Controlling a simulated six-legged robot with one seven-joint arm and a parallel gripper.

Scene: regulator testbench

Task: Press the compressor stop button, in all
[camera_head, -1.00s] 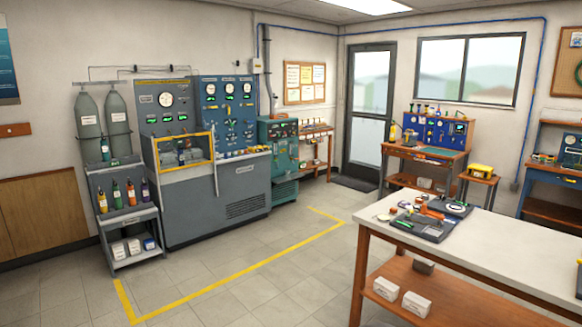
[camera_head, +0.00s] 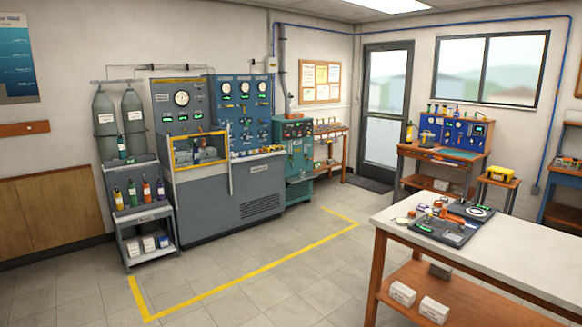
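The compressor is not labelled legibly at this distance. A green-teal machine (camera_head: 296,160) with small gauges and controls on its upper front stands against the back wall, right of the large test bench; it may be the compressor. The grey and blue test bench (camera_head: 232,200) carries a grey gauge panel (camera_head: 182,105), a blue gauge panel (camera_head: 241,108) and a yellow-framed guard box (camera_head: 199,149). I cannot pick out a stop button on either machine. My gripper is not in view.
A yellow floor line (camera_head: 262,269) borders clear floor before the bench. A white-topped table (camera_head: 520,258) blocks the right foreground. A bottle rack (camera_head: 139,212) stands left of the bench. A blue-panelled workbench (camera_head: 440,156) stands by the door (camera_head: 384,115).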

